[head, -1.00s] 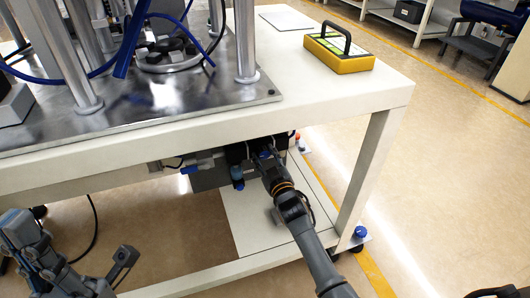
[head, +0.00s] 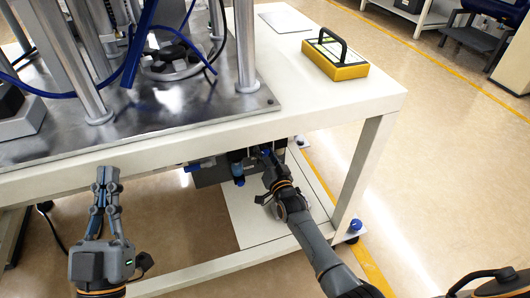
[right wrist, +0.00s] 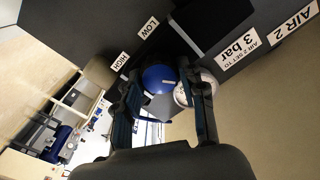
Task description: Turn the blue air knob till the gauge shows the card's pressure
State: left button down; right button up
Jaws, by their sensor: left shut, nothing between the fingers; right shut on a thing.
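The blue air knob (right wrist: 160,78) shows in the right wrist view between the two fingers of my right gripper (right wrist: 165,90). That gripper is shut on it. Beside the knob is a round white gauge (right wrist: 190,92), partly hidden by a finger; its reading is not legible. The card (right wrist: 238,43) reads "AIR 2 SET TO 3 bar". In the head view my right gripper (head: 267,156) reaches under the table's front edge. My left gripper (head: 107,178) is shut and empty, in front of the table edge at left.
Labels LOW (right wrist: 147,28), HIGH (right wrist: 119,61) and AIR 2 (right wrist: 292,20) are on the dark housing. The white table (head: 330,100) carries a machine on a metal plate (head: 200,112) and a yellow case (head: 338,70). Its front leg (head: 358,180) stands right of my right arm.

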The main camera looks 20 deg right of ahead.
pick_arm(q)
jog(key=shift+w+f+g, duration=0.35)
jog(key=shift+f+g, duration=0.05)
jog(key=shift+f, duration=0.2)
pick_arm(e)
jog(key=shift+m, duration=0.8)
jog(key=o, duration=1.1)
jog(key=shift+o, duration=0.2)
jog(key=shift+s, duration=0.15)
jog(key=s, duration=1.1)
jog(key=shift+s+d, duration=0.2)
jog(key=shift+s, duration=0.2)
